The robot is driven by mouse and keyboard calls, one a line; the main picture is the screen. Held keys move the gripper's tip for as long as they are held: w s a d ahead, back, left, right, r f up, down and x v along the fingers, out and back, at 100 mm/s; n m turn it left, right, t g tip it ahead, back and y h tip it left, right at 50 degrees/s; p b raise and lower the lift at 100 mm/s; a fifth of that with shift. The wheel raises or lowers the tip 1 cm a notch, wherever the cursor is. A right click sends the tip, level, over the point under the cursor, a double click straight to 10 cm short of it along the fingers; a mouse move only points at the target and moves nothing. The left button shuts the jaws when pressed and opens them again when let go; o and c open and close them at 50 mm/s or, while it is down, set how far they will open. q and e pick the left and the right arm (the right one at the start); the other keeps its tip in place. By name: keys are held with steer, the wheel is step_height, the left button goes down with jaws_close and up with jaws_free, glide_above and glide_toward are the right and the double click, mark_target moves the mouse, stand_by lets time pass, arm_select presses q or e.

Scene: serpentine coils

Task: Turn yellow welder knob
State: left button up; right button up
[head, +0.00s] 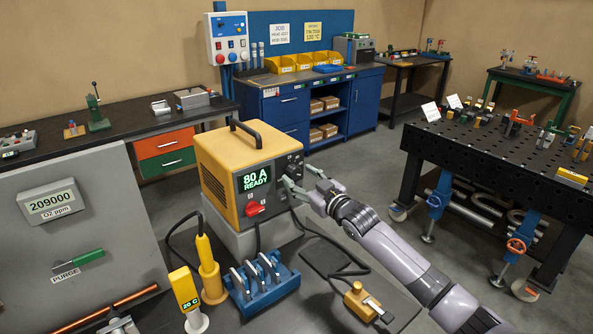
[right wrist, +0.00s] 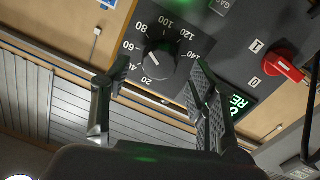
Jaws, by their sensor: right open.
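The yellow welder (head: 218,163) stands on a grey block, its dark front panel facing right. Its green display (head: 254,180) reads 80 A READY. A red switch (head: 256,209) sits below the display and also shows in the right wrist view (right wrist: 286,68). My right gripper (head: 300,178) is open at the panel's right side. In the right wrist view its fingers (right wrist: 158,88) stand on either side below the knob, apart from it and empty. My left gripper is not in view.
A blue rack (head: 262,290) and a yellow torch (head: 207,265) stand in front of the welder. A dark cable runs from the welder to a yellow clamp (head: 362,298). A black perforated table (head: 480,150) stands at right. Open floor lies between the benches.

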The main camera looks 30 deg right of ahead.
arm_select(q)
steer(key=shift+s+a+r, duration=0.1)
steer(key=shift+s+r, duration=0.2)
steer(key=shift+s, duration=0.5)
arm_select(e)
steer(key=shift+w, duration=1.3)
steer(key=c, duration=1.2)
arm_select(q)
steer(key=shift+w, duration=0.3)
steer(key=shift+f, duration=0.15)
arm_select(e)
steer(key=shift+f+n, duration=0.1)
steer(key=shift+n, duration=0.3)
steer(key=n+b, duration=0.1)
steer(key=n, duration=0.2)
steer(key=shift+a+n, duration=0.1)
steer(key=shift+n, duration=0.3)
arm_select(q)
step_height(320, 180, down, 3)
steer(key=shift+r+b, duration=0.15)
steer(key=shift+b, duration=0.65)
arm_select(e)
steer(key=n, duration=0.5)
steer(key=shift+f, duration=0.1)
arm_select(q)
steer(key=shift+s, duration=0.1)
arm_select(e)
steer(key=shift+n, duration=0.4)
